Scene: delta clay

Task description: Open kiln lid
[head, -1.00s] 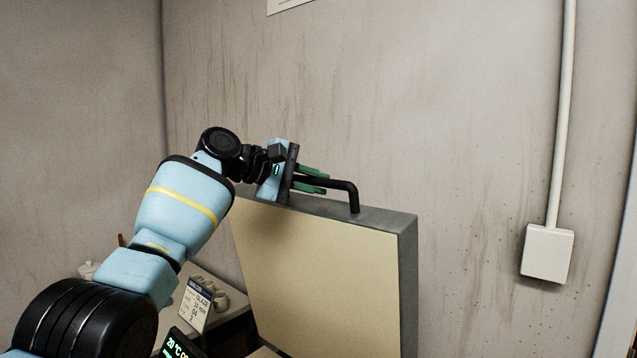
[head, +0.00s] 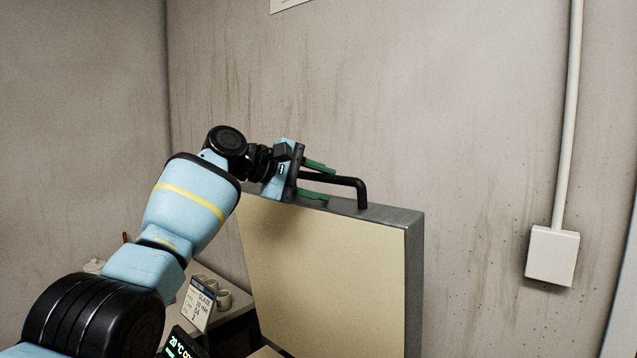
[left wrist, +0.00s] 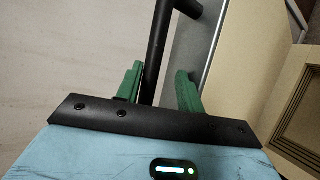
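The kiln lid (head: 330,275) stands raised, close to upright, with its cream inner face toward me and a grey metal edge. A black bar handle (head: 345,181) is fixed along its top edge. My left gripper (head: 322,181) is at the left part of the handle, its green fingers apart above and below the bar. In the left wrist view the handle (left wrist: 158,45) passes between the spread fingers (left wrist: 157,88), with a gap on the right side. The kiln opening shows in part at the right of the left wrist view (left wrist: 302,115). My right gripper is out of view.
A stained wall (head: 480,120) stands behind the lid. A white box with a conduit (head: 552,256) is on the wall at right. A glaze card (head: 198,304), pale cups (head: 223,298) and a lit temperature display (head: 182,346) are at lower left.

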